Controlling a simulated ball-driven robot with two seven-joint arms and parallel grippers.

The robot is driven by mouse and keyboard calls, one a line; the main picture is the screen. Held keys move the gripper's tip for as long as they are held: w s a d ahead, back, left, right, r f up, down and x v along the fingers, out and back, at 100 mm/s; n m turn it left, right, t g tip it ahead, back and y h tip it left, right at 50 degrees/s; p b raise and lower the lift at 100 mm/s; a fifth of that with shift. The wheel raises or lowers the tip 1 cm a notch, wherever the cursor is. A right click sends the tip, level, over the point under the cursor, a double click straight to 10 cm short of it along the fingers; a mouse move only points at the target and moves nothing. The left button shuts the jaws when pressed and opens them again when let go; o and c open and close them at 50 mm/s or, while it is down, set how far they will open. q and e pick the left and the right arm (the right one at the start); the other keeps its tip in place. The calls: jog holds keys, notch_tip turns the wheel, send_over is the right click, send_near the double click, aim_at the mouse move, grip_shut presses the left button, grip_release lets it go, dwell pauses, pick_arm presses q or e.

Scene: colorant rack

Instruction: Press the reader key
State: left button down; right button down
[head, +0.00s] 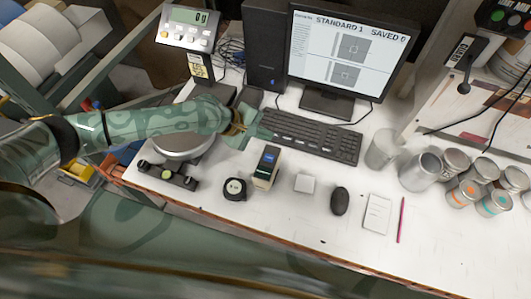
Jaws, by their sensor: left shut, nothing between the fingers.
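The reader appears to be the small upright device with a blue lit screen (266,167), standing on the white bench in front of the keyboard. Its key is too small to make out. My left arm comes in from the left over the scale, and my left gripper (243,130) is shut and empty. In the picture it sits just above and left of the reader, by the left end of the black keyboard (312,136). I cannot tell its height over the bench. My right gripper is not in view.
A monitor (345,50) reads "STANDARD 1" and "SAVED 0". A scale with a round pan (182,146) is left, its display (188,16) behind.

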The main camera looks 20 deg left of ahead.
pick_arm(q)
jog(key=n, duration=0.3)
jog(key=shift+s+d+n, duration=0.1)
jog(key=shift+d+n, duration=0.05)
jog(key=shift+n, duration=0.25)
jog(key=b, duration=0.9)
send_over(265, 158)
notch_tip(265, 158, down, 6)
jog(key=shift+f, duration=0.15)
jog(key=shift+f+b, duration=0.5)
jog(key=shift+f, duration=0.65)
jog(key=shift+f, duration=0.2)
dwell(0.4)
